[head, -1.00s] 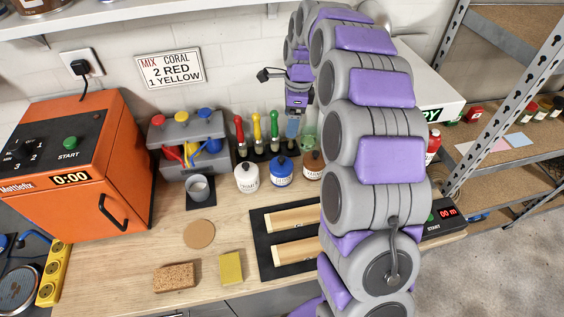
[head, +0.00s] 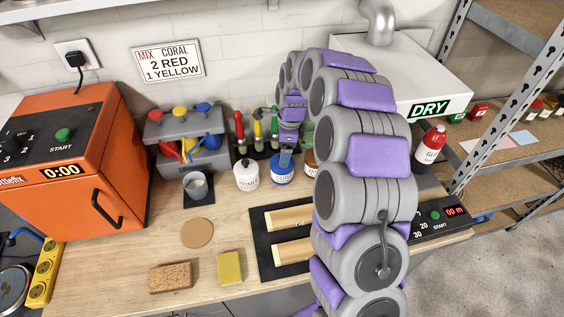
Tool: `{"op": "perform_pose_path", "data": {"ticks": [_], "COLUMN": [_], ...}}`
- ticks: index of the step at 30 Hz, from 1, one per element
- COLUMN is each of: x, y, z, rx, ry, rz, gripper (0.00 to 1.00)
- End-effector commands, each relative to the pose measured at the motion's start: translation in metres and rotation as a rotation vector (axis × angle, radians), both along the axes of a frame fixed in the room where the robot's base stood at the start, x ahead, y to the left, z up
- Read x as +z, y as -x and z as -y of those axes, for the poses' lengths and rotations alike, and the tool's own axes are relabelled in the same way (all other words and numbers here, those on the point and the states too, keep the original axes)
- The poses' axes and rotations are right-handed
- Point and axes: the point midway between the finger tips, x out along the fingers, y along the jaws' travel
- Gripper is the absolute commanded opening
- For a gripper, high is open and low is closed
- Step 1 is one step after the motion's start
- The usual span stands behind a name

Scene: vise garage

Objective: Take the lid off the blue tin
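The blue tin (head: 282,176) stands on the wooden bench, between a white tin (head: 247,177) and a brown-topped tin (head: 310,167). My gripper (head: 286,158) points down from above and is right at the top of the blue tin. It covers the tin's lid and knob, so I cannot tell whether it touches them. The gripper is small and seen from behind, so its opening does not show. My arm hides part of the bench to the right of the tins.
A rack with red (head: 239,126), yellow (head: 257,130) and green (head: 274,126) handled tools stands behind the tins. A grey cup (head: 196,185) is to the left. A black tray (head: 263,258) with wooden pieces lies in front. A drying box (head: 405,70) stands behind my arm.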

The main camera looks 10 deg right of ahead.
Motion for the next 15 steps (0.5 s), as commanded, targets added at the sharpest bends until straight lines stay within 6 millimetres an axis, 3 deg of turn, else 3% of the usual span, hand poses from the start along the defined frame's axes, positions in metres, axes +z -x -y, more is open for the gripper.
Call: {"op": "perform_pose_path", "data": {"ticks": [1,5,12,15], "x": [-0.012,-0.026,-0.027,-0.027], "y": [0.001,0.001,0.001,0.0], "z": [-0.002,-0.004,-0.004,-0.004], "rx": [0.0,0.0,0.0,0.0], "ry": [-0.002,-0.001,0.0,0.0], "rz": [-0.003,-0.004,-0.001,-0.001], "gripper": [0.85,0.85,0.85,0.77]}}
